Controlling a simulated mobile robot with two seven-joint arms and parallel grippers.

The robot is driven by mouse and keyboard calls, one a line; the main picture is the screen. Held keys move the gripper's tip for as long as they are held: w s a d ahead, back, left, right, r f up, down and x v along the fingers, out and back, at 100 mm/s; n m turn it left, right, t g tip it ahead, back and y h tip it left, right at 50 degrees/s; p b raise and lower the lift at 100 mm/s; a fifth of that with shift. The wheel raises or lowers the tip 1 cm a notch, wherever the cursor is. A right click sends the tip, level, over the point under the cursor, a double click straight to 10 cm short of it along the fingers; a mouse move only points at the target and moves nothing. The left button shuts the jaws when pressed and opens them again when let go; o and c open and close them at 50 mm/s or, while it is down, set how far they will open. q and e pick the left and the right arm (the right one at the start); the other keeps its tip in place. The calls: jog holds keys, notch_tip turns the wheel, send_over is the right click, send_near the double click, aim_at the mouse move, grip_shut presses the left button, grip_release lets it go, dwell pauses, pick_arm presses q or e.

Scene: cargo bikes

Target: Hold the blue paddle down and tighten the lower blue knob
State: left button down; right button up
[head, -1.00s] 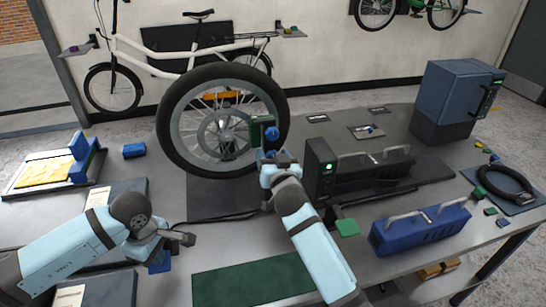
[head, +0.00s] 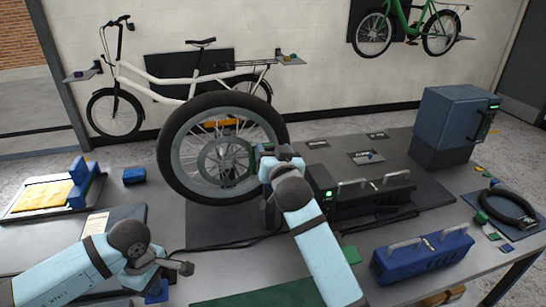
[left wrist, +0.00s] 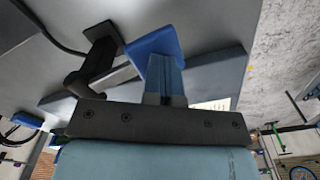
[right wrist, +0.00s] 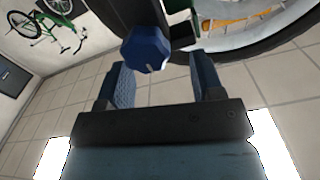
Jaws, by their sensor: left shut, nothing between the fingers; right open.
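The blue paddle (left wrist: 158,42) lies at the tip of my left gripper (left wrist: 165,75) in the left wrist view. The fingers are shut and empty, and their ends meet or overlap the paddle; contact is not certain. In the head view the paddle (head: 155,293) shows partly under my left wrist. A faceted blue knob (right wrist: 146,48) sits on a dark post in the right wrist view. My right gripper (right wrist: 162,75) is open, with the knob just past its fingertips, nearer the left finger. In the head view my right gripper (head: 278,155) hides the knob beside the wheel.
The large bike wheel (head: 220,145) stands left of my right gripper. A dark unit with handles (head: 375,195) and a blue toolbox (head: 423,255) are to the right. A black lever (left wrist: 92,65) is left of the paddle in the left wrist view.

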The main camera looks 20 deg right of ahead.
pick_arm(q)
jog(key=shift+r+p, duration=1.25)
jog(key=shift+r, duration=2.25)
pick_arm(e)
jog(key=shift+r, duration=1.2)
